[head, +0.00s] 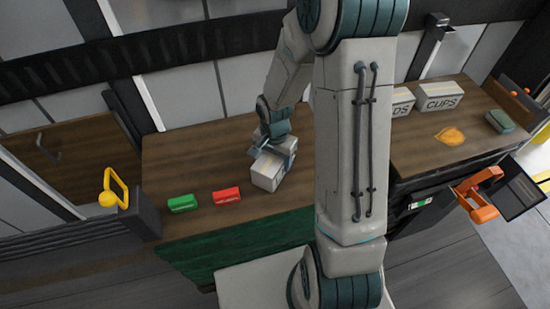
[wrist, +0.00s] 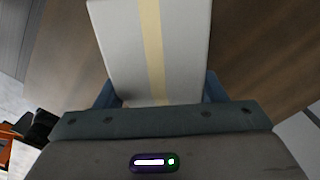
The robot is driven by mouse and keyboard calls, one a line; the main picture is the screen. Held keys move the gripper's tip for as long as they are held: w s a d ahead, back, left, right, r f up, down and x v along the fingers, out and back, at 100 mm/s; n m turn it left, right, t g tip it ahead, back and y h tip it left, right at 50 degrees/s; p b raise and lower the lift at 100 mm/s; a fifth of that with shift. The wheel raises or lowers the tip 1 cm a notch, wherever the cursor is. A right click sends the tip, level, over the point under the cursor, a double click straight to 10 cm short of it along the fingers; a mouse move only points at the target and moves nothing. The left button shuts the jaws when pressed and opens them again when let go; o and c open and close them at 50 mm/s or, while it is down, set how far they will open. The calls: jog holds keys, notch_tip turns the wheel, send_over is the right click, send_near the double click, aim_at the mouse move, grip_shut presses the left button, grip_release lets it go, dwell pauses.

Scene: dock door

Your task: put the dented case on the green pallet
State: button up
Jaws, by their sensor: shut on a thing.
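My gripper (head: 275,146) is shut on a pale grey box-shaped case (head: 267,173) over the brown bench top. In the wrist view the case (wrist: 125,45) has a yellowish tape strip along it and sits between my blue-grey fingers (wrist: 160,92). No dent shows on its visible faces, and I cannot tell whether it touches the bench.
A small green block (head: 182,203) and a red block (head: 227,195) lie on the bench (head: 180,160) left of the case. A CUPS box (head: 440,96), another lettered box (head: 402,101), an orange patch (head: 450,136) and a grey-green item (head: 499,121) are at right. A yellow handle (head: 118,187) stands left.

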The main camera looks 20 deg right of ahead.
jog(key=o, duration=1.5)
jog(key=shift+f, duration=0.1)
notch_tip(320, 180, up, 12)
jog(key=shift+s+r+p, duration=0.1)
jog(key=shift+r+p, duration=0.15)
jog(key=shift+p, duration=0.45)
jog(key=s+r+n+t, duration=0.2)
jog(key=s+r+n, duration=0.6)
jog(key=s, duration=0.5)
notch_tip(320, 180, up, 2)
jog(key=shift+s+r+n+t, duration=0.25)
jog(key=shift+n+t, duration=0.15)
